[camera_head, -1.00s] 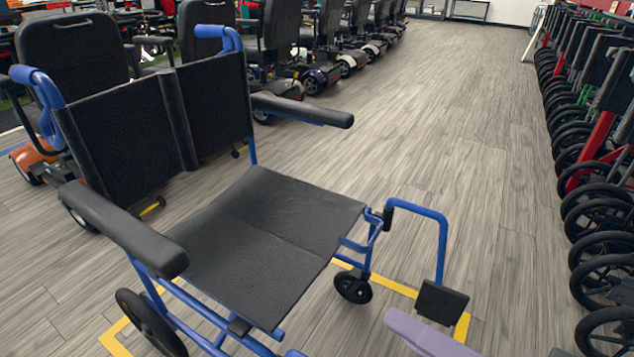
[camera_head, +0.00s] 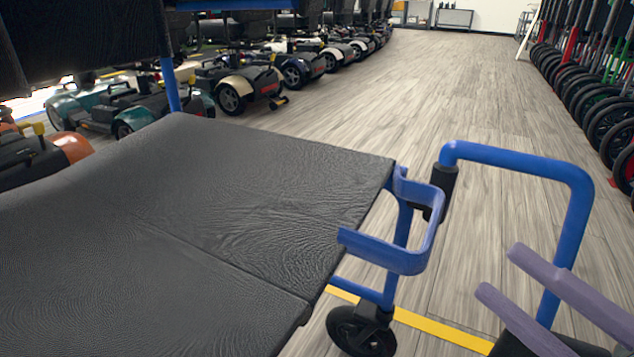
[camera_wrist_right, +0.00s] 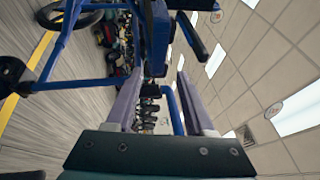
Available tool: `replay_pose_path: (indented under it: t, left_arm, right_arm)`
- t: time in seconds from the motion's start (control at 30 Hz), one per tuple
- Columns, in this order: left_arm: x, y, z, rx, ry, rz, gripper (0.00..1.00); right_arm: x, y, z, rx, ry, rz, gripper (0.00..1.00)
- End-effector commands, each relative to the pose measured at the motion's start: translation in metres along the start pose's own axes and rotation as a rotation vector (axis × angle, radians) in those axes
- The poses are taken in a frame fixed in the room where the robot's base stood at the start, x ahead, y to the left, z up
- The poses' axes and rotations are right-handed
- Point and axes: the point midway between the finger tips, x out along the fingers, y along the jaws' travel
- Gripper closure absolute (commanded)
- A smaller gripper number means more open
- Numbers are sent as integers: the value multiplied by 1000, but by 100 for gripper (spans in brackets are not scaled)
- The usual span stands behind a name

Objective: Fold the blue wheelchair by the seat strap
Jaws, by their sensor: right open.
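The blue wheelchair (camera_head: 573,215) fills the left and middle of the head view, unfolded. Its black seat (camera_head: 200,210) lies spread flat with a crease across it. A blue band (camera_head: 385,254), which looks like the seat strap, forms a loop at the seat's front edge. My right gripper (camera_head: 498,270) is at the lower right with two purple fingers apart and empty. It is right of the band and apart from it, close to the blue footrest tube. In the right wrist view its fingers (camera_wrist_right: 162,75) are spread, with blue frame parts (camera_wrist_right: 62,45) left and beyond. My left gripper is out of view.
A front caster (camera_head: 360,330) stands by a yellow floor line (camera_head: 440,330). Parked scooters (camera_head: 240,88) line the back left. A row of black-wheeled frames (camera_head: 610,125) stands along the right. The wood-look floor (camera_head: 420,100) between the rows is clear.

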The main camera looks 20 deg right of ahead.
Motion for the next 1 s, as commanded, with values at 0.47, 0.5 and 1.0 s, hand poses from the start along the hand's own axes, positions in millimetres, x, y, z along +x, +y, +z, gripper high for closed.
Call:
replay_pose_path:
  t: [0.47, 0.5, 1.0]
  left_arm:
    - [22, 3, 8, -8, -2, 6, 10]
    - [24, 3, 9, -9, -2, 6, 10]
    - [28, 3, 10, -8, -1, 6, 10]
  right_arm:
    - [70, 2, -1, 3, 0, -11, 47]
    - [76, 1, -1, 3, -1, -11, 47]
    - [98, 0, -1, 2, 1, -5, 47]
